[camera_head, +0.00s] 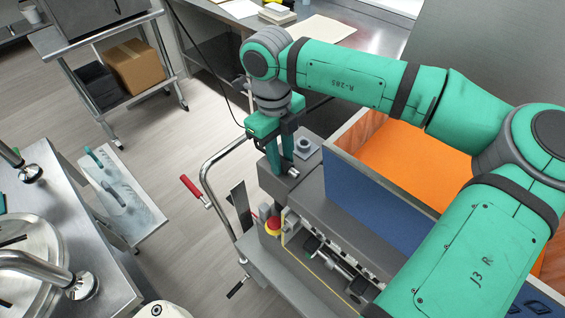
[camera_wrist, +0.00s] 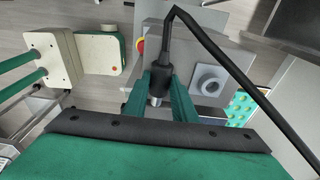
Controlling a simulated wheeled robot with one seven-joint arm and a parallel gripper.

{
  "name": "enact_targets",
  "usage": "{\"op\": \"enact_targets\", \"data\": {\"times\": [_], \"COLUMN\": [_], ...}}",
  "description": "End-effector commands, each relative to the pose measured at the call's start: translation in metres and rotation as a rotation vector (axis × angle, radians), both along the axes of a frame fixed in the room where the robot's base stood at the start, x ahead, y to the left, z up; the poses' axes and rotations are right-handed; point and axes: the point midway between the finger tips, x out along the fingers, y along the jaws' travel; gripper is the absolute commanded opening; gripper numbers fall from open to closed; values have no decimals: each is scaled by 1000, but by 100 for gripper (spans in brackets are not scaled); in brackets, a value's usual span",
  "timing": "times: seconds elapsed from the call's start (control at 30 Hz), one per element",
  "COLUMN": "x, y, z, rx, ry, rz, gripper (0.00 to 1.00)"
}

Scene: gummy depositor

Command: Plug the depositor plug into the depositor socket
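The depositor plug (camera_wrist: 159,72) is a black cylinder with a metal end and a black cable. In the wrist view it sits between the two teal fingers of my gripper (camera_wrist: 157,88), which appear closed on it. In the head view my gripper (camera_head: 281,160) points down over the left end of the grey machine, and the plug is mostly hidden by the fingers. A round grey fitting with a dark hole, apparently the depositor socket (camera_wrist: 208,82), is on the machine's top, right of the plug and apart from it. It also shows in the head view (camera_head: 305,146).
The cable (camera_wrist: 215,55) runs off to the right in the wrist view. A red emergency button (camera_head: 273,224) is on the machine's front side. A blue-sided hopper (camera_head: 375,210) with an orange inside stands right of the socket. A red-handled metal rail (camera_head: 205,180) is at left.

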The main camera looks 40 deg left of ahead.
Motion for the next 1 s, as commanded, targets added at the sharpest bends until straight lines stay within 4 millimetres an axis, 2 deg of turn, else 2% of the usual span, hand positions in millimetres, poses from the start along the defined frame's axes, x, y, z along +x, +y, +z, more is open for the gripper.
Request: {"op": "enact_targets", "data": {"times": [0.47,0.57,0.8,1.0], "x": [1,2,2,2], "y": [-1,-1,-1,-3], "z": [4,16,61,89], "rx": [0,1,1,0], "ry": [-1,-2,-4,-1], "rz": [-3,-5,-5,-9], "gripper": [2,2,2,2]}}
